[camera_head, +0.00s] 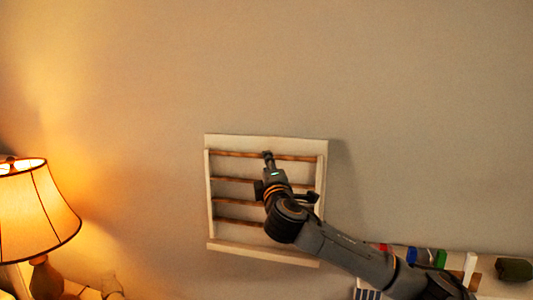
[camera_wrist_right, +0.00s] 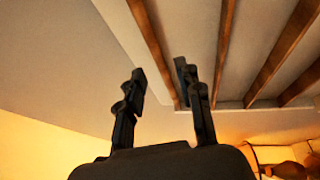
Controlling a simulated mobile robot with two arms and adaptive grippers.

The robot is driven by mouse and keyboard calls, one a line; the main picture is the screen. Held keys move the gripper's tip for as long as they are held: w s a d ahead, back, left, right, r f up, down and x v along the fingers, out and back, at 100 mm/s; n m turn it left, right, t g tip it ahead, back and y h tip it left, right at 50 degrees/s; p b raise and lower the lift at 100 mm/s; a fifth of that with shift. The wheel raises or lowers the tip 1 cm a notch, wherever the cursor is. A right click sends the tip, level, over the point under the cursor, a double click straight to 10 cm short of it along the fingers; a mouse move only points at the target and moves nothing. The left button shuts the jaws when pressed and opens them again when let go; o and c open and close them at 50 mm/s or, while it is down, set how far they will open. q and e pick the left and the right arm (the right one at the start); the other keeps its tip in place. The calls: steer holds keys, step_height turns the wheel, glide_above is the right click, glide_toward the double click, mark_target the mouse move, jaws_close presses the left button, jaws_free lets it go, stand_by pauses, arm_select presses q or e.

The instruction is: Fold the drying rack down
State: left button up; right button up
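The drying rack (camera_head: 265,143) is a pale frame with several brown wooden rods, mounted on the wall in the middle of the head view. It stands upright, close to the wall. Its rods (camera_wrist_right: 282,52) also run across the top of the right wrist view. My right gripper (camera_head: 268,156) is in front of the rack, with its fingertips at the top rod. Whether it touches the rod is not clear. In the right wrist view its two fingers (camera_wrist_right: 160,85) are apart, with nothing clearly held between them. My left gripper is in neither view.
A lit lamp (camera_head: 38,210) stands at the lower left. At the lower right, a pale shelf holds several small items, including a green one (camera_head: 440,259) and a dark rounded one (camera_head: 515,269), near my right arm. The wall around the rack is bare.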

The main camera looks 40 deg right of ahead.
steer(key=shift+p+x, duration=0.45)
steer(key=shift+x, duration=1.1)
jaws_close()
